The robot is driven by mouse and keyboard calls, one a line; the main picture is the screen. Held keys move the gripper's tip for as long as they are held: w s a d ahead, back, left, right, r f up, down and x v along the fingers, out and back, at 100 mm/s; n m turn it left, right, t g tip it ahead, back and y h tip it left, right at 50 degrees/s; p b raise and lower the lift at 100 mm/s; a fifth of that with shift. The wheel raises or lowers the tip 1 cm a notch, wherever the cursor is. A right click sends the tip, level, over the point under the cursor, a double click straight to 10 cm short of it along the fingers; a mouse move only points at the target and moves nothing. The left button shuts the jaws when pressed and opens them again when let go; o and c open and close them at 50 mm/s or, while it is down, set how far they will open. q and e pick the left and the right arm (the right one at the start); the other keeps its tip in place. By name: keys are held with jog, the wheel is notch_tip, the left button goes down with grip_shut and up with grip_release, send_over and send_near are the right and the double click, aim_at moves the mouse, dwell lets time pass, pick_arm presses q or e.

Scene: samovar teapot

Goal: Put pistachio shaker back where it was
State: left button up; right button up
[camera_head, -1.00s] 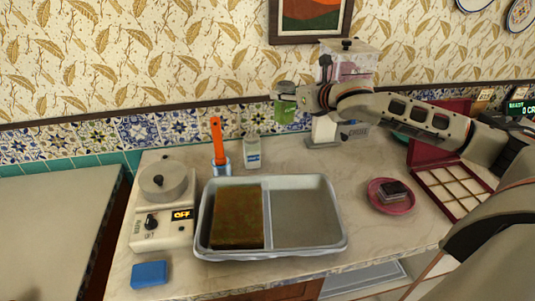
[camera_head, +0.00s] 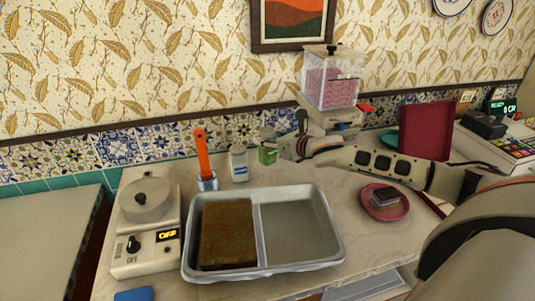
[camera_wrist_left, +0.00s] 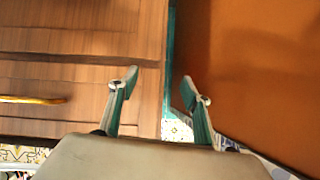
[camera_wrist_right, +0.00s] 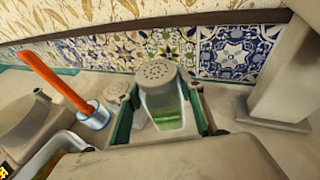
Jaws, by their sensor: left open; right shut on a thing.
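The pistachio shaker (camera_head: 267,154) has a clear body with green contents. Its perforated grey cap (camera_wrist_right: 158,72) shows in the right wrist view. My right gripper (camera_head: 283,143) is shut on it and holds it upright near the back of the counter, by the tiled wall. I cannot tell whether its base touches the counter. A white shaker (camera_head: 239,163) stands just to its left. My left gripper is not in the head view; in the left wrist view it is open and empty (camera_wrist_left: 159,82), near wooden drawers.
A two-part tray (camera_head: 335,250) with a brown-green slab stands in front. The pink-filled dispenser (camera_head: 331,85) stands behind my right arm. A pink plate (camera_head: 368,208) is right.

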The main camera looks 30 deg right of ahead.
aim_at(273, 152)
jog(key=shift+f+b, duration=0.4)
jog(key=shift+f, duration=2.1)
jog(key=o, duration=1.3)
jog(key=shift+f, duration=0.15)
jog(key=shift+s, duration=0.2)
jog(key=shift+b+v, duration=0.3)
jog(key=shift+v, duration=5.5)
